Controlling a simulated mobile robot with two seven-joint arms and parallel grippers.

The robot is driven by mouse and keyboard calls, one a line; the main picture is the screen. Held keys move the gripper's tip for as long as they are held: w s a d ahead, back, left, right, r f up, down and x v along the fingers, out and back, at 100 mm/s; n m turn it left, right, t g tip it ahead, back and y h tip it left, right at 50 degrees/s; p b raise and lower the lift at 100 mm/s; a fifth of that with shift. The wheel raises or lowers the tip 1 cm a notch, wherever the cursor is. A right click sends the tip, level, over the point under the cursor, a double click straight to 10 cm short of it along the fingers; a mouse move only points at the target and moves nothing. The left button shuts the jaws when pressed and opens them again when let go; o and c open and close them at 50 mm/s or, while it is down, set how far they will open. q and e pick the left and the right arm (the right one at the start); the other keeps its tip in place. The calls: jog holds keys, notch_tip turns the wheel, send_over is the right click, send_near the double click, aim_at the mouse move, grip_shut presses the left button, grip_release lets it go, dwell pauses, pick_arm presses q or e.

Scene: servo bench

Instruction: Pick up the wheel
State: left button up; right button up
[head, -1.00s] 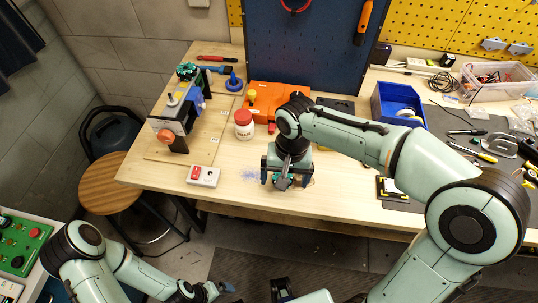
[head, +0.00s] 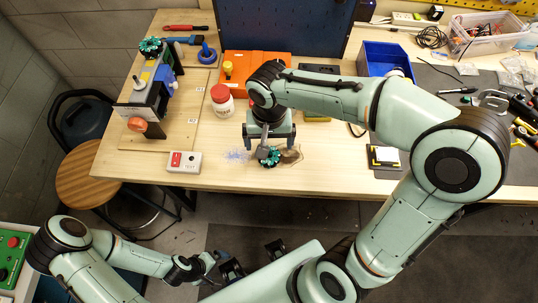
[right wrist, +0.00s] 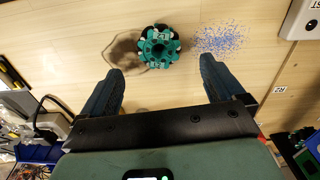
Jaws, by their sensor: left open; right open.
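The wheel (head: 268,156), teal and black with small rollers, lies on the wooden bench near its front edge. My right gripper (head: 270,138) is open and empty above the bench, just behind the wheel in the head view. In the right wrist view, the wheel (right wrist: 157,46) is just beyond the gap between the open fingertips (right wrist: 165,70), apart from both. A similar teal wheel (head: 150,46) is on the fixture at the back left. My left gripper (head: 215,268) is low at the bottom of the head view, away from the bench; its fingers are hard to make out.
A white box with a red switch (head: 184,161) and blue specks (head: 238,155) lie left of the wheel. A red-lidded jar (head: 221,100) and orange case (head: 255,68) stand behind. A blue bin (head: 385,61) is further right.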

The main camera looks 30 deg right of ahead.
notch_tip(320, 180, down, 5)
jog(key=shift+r, duration=0.1)
jog(key=c, duration=1.3)
pick_arm(q)
jog(key=shift+f, duration=0.15)
